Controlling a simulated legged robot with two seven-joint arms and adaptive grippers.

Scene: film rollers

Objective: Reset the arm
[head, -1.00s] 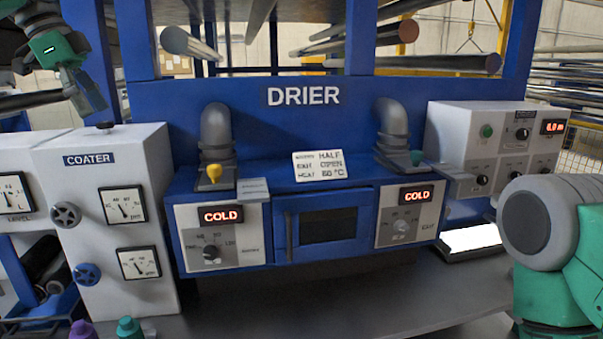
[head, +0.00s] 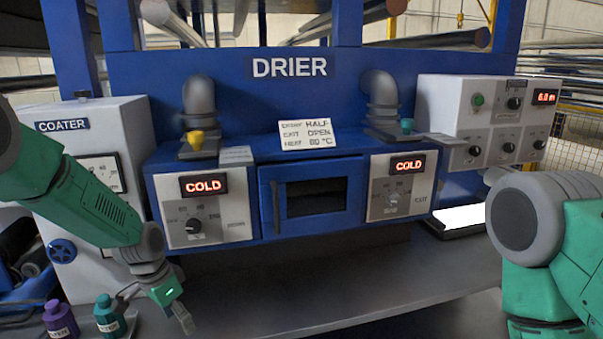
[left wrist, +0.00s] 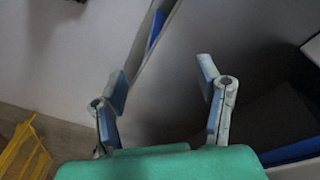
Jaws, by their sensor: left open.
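My left gripper (head: 183,318) hangs low at the left in the head view, above the dark bench and in front of the drier's left knob panel. In the left wrist view its two fingers (left wrist: 163,85) are spread apart with nothing between them. My left arm (head: 85,200) comes in from the left across the coater (head: 135,110). My right arm (head: 545,225) shows at the right edge, and its gripper is out of the picture. The blue drier (head: 215,75) stands in the middle, with a small dark-windowed door (head: 315,197).
A purple bottle (head: 60,319) and a teal bottle (head: 108,316) stand close left of my left gripper. A yellow-topped valve (head: 196,140) and a teal-topped valve (head: 406,127) sit on the drier. The bench (head: 330,285) is clear in the middle.

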